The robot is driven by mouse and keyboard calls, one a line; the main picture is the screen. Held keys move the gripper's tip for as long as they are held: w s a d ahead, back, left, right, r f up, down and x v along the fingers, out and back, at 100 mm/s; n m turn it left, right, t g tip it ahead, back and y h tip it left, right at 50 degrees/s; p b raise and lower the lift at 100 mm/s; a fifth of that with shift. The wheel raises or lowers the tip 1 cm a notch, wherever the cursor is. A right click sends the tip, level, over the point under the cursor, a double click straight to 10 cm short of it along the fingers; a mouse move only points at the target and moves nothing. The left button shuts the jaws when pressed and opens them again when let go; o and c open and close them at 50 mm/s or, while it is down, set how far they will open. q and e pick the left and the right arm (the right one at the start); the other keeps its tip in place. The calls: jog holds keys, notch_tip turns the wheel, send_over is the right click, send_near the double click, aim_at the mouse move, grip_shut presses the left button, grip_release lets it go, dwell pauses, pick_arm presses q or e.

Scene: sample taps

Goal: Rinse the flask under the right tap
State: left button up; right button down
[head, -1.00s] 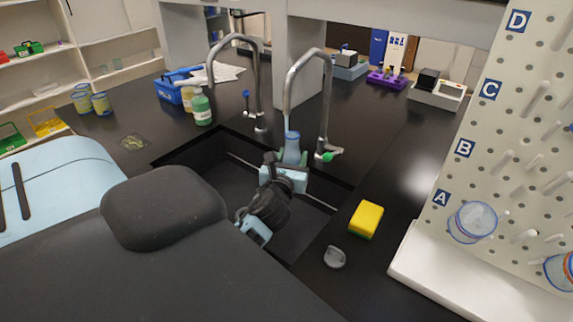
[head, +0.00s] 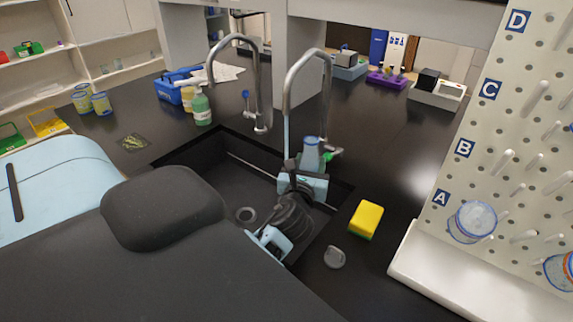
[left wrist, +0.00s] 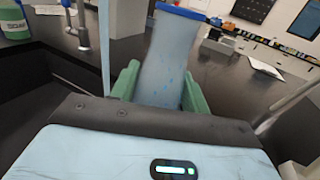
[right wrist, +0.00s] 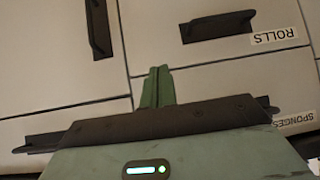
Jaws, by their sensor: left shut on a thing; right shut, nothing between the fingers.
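The flask (head: 311,155) is a bluish see-through vessel with a blue rim, roughly upright over the sink (head: 220,150). It also shows in the left wrist view (left wrist: 163,65), with blue specks on its wall. My left gripper (left wrist: 160,88) is shut on it, one green finger on each side. The right tap (head: 325,95) has a green handle (head: 333,154). A thin bluish stream (head: 286,135) falls from its spout; in the left wrist view the stream (left wrist: 103,45) passes left of the flask, apart from it. My right gripper (right wrist: 157,88) is shut and empty, facing drawers.
The left tap (head: 256,80) with a blue handle stands left. A green bottle (head: 202,110) is behind the sink's left corner. A yellow sponge (head: 366,218) and a grey piece (head: 334,257) lie right of the sink. A pegboard (head: 510,150) stands far right.

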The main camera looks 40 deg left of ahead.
pick_arm(q)
jog(key=shift+w+d+r, duration=0.1)
jog(key=shift+d+r, duration=0.3)
jog(key=shift+d, duration=0.5)
jog(key=shift+w+d+r, duration=0.1)
jog(key=shift+d+r, duration=0.35)
jog(key=shift+d, duration=0.4)
jog(key=shift+w+d+r, duration=0.1)
jog(key=shift+d+r, duration=0.3)
jog(key=shift+d, duration=0.5)
